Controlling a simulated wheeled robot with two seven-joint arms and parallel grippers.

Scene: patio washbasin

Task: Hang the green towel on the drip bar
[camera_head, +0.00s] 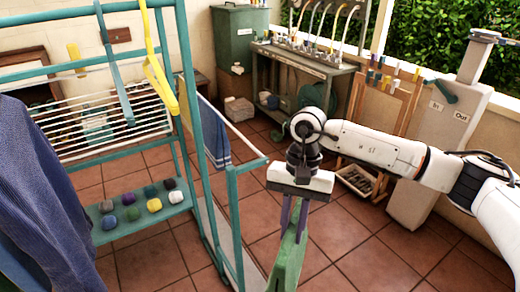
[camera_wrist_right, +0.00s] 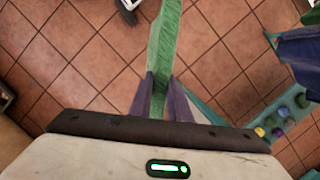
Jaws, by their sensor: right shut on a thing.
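The green towel (camera_head: 288,265) hangs down from my right gripper (camera_head: 294,222), which is shut on its upper end. In the right wrist view the towel (camera_wrist_right: 164,45) runs out as a narrow strip from between the purple fingers of the gripper (camera_wrist_right: 162,95). A pale rail (camera_head: 240,134) that appears to be the drip bar sticks out from the teal frame, left of and behind the gripper. A blue towel (camera_head: 214,138) hangs on it near the frame; its near end is bare. The held towel is apart from the bar. My left gripper is out of view.
The teal frame (camera_head: 194,130) holds a white-rod rack, hangers, dark blue clothing (camera_head: 45,190) and a low shelf (camera_head: 145,212) of coloured balls. A workbench (camera_head: 300,64) stands behind, a grey pillar (camera_head: 440,130) at right. Open tiled floor lies between.

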